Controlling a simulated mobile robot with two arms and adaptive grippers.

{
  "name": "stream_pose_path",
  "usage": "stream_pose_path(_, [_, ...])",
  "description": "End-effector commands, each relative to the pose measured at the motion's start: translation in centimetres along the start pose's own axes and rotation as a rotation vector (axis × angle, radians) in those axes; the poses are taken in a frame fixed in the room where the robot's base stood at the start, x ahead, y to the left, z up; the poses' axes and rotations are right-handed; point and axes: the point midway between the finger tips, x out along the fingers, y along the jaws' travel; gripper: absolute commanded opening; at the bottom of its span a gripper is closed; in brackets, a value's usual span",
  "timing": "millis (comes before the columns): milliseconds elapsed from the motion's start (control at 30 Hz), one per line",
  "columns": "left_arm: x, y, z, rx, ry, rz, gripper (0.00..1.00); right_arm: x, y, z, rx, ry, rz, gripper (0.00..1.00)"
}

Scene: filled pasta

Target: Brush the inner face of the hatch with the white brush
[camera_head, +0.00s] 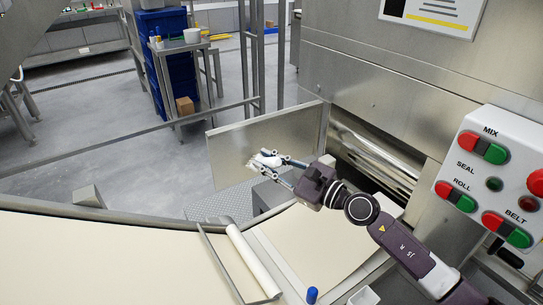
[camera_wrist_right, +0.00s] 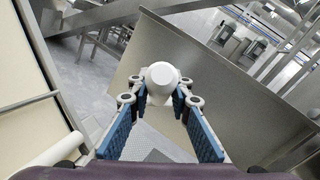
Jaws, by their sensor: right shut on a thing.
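The hatch (camera_head: 228,147) is a flat metal panel standing open beside the machine, its near face toward me. My right gripper (camera_head: 272,167) is in front of that face, shut on the white brush (camera_head: 266,157). In the right wrist view the brush (camera_wrist_right: 161,80) sits between the blue finger pads of the gripper (camera_wrist_right: 160,103), with the hatch (camera_wrist_right: 225,80) close behind it. The brush appears at or very near the hatch face; I cannot tell whether it touches. Its bristles are hidden. My left gripper is not in view.
A control panel (camera_head: 492,180) with red and green buttons is at the right. Metal rollers (camera_head: 375,158) lie in the opening beside the hatch. Pale dough sheets (camera_head: 100,255) and a white roller (camera_head: 254,262) are in front. A blue-capped item (camera_head: 312,295) stands at the bottom.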

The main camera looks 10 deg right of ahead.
Motion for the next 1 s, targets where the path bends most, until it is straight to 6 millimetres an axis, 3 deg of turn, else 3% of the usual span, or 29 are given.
stream_pose_path(233, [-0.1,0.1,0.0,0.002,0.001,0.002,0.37,-0.5,0.1,0.0,-0.001,0.001,-0.001,0.0])
stream_pose_path(733, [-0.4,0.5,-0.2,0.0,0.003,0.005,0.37,-5.1,1.6,0.7,0.001,0.002,0.0,0.0])
stream_pose_path(1000, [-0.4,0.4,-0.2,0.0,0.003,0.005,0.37,-5.7,1.8,0.9,0.0,0.001,-0.001,0.0])
